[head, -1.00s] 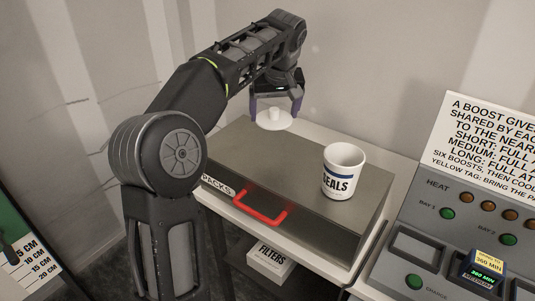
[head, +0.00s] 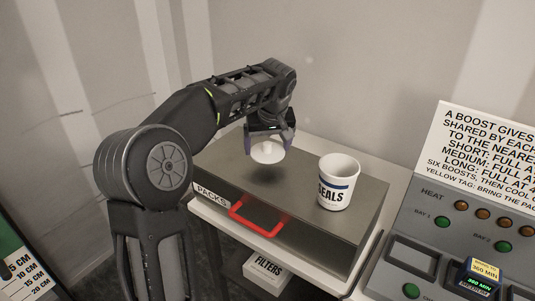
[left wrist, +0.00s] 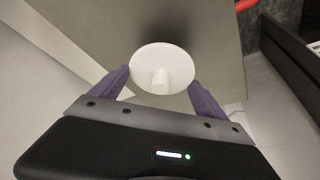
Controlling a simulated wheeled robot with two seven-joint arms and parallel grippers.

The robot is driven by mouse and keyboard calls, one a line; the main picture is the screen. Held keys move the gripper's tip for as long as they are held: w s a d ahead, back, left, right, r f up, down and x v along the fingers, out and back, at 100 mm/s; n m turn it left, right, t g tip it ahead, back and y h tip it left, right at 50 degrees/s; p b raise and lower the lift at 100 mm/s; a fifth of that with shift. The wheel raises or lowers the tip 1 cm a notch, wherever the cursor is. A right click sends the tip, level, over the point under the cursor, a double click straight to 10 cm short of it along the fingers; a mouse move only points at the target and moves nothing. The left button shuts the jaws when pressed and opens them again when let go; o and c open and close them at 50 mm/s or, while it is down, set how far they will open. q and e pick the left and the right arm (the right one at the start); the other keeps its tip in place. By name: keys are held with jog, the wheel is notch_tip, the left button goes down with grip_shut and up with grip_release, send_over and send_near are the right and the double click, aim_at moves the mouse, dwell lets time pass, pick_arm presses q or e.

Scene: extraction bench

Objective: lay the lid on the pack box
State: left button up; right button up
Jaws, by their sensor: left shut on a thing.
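The lid (head: 267,154) is a small white disc with a knob. My left gripper (head: 268,143) is shut on it and holds it above the back left part of the grey box marked PACKS (head: 310,220), with a shadow below on the box top. In the left wrist view the lid (left wrist: 177,58) is between the two purple fingers of the gripper (left wrist: 160,88), its knob facing the camera. The box has a red handle on its front, and its top looks closed. My right gripper is not in view.
A white cup marked SEALS (head: 338,184) stands on the right part of the box top. A control panel (head: 440,255) with buttons and a sign (head: 480,150) is at right. A white FILTERS box (head: 268,272) sits below. The box top's left part is clear.

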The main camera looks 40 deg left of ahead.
aim_at(268, 152)
pick_arm(q)
jog(key=shift+f, duration=1.55)
jog(key=shift+f, duration=0.15)
jog(key=o, duration=1.2)
jog(key=shift+c, duration=0.2)
jog(key=shift+r, duration=0.3)
jog(key=v, duration=1.1)
jog(key=shift+r+b, duration=0.4)
jog(key=shift+b, duration=0.05)
jog(key=shift+s, duration=0.1)
